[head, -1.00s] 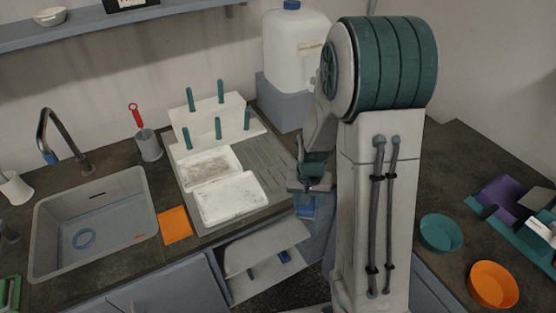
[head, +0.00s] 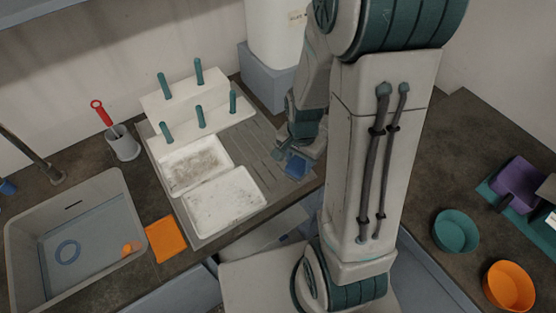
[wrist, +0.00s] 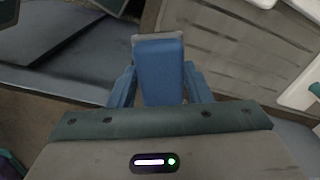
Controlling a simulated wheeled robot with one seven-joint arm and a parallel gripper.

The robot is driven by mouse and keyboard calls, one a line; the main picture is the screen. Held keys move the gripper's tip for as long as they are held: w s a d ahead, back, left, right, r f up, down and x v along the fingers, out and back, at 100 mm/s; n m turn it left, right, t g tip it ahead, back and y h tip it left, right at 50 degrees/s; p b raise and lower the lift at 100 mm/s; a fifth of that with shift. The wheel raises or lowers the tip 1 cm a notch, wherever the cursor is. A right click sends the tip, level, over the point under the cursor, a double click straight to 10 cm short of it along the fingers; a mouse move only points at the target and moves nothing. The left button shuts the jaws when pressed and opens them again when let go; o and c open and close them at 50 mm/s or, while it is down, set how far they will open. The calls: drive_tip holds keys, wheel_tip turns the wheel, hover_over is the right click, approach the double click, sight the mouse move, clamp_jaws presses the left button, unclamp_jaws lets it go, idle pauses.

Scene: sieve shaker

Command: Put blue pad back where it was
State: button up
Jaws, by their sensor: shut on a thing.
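The blue pad (wrist: 161,70) is between the two fingers of my gripper (wrist: 161,88) in the wrist view, with its far end sticking out past the fingertips. The gripper is shut on it. In the head view the blue pad (head: 297,165) hangs below my gripper (head: 300,150), near the right front end of the grey ridged drainboard (head: 262,150). I cannot tell whether the pad touches the board. An orange pad (head: 165,239) lies flat on the counter between the sink and the drainboard.
Two white trays (head: 222,200) and a white peg rack (head: 200,118) stand on the drainboard. The sink (head: 20,225) is at left, with a blue ring inside. A red-handled tool stands in a grey cup (head: 123,145). Teal (head: 456,230) and orange (head: 508,286) bowls sit at right.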

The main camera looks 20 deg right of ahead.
drive_tip(key=w+a+f, duration=0.1)
drive_tip(key=w, duration=0.1)
drive_tip(key=w+a+f+p, duration=0.1)
drive_tip(key=w+f, duration=0.1)
drive_tip(key=w+a+f, duration=0.1)
drive_tip(key=w, duration=0.1)
drive_tip(key=shift+w+a+f, duration=0.1)
drive_tip(key=shift+a+f, duration=0.05)
drive_tip(key=shift+a, duration=0.2)
drive_tip(key=shift+f+p, duration=0.6)
drive_tip(key=shift+f, duration=1.45)
drive_tip(key=shift+f, duration=0.1)
drive_tip(key=o, duration=1)
